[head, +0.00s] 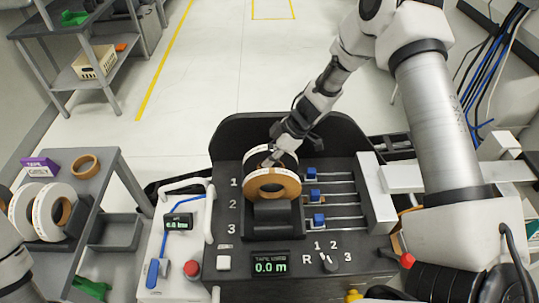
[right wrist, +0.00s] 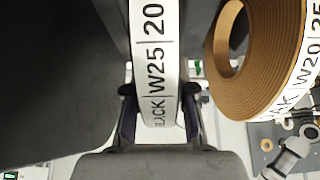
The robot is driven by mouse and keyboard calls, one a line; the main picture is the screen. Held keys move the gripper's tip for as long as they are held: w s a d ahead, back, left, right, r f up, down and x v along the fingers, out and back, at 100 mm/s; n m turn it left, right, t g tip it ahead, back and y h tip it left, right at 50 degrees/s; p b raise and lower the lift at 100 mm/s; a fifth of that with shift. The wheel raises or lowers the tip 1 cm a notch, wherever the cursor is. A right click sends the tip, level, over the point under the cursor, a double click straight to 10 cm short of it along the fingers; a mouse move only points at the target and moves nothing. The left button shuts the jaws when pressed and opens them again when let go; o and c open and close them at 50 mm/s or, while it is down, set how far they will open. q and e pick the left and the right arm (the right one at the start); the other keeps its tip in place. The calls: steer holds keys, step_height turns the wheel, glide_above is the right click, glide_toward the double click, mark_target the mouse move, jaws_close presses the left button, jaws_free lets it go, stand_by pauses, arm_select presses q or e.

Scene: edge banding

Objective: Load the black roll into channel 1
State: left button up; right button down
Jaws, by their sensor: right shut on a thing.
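The black roll (head: 288,159) stands upright near the channel 1 side of the black machine (head: 228,168). Its white rim label, with BLACK and W25, shows in the right wrist view (right wrist: 155,60). My right gripper (right wrist: 160,98) is shut on its rim from above; in the head view the gripper (head: 270,160) is partly lost against the rolls. A tan roll (head: 272,184) stands just in front and hides much of the black roll. I cannot tell whether the black roll rests in its channel. My left gripper is out of view.
Blue sliders (head: 312,173) on rails lie right of the rolls. A display (head: 270,267) and a selector knob (head: 329,262) are at the front. A side table (head: 98,190) at left holds white-edged rolls (head: 52,212), a tan ring (head: 84,164) and a purple box (head: 40,167).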

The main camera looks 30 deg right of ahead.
steer(key=c, duration=1)
jaws_free()
steer(key=shift+d+f, duration=0.1)
steer(key=shift+f, duration=0.05)
steer(key=shift+o, duration=0.2)
steer(key=shift+r, duration=0.35)
steer(key=p+v, duration=0.6)
steer(key=v, duration=0.5)
steer(key=shift+r, duration=0.35)
steer(key=shift+d+r, duration=0.15)
steer(key=shift+r, duration=0.1)
steer(key=shift+f, duration=0.1)
steer(key=shift+s, duration=0.15)
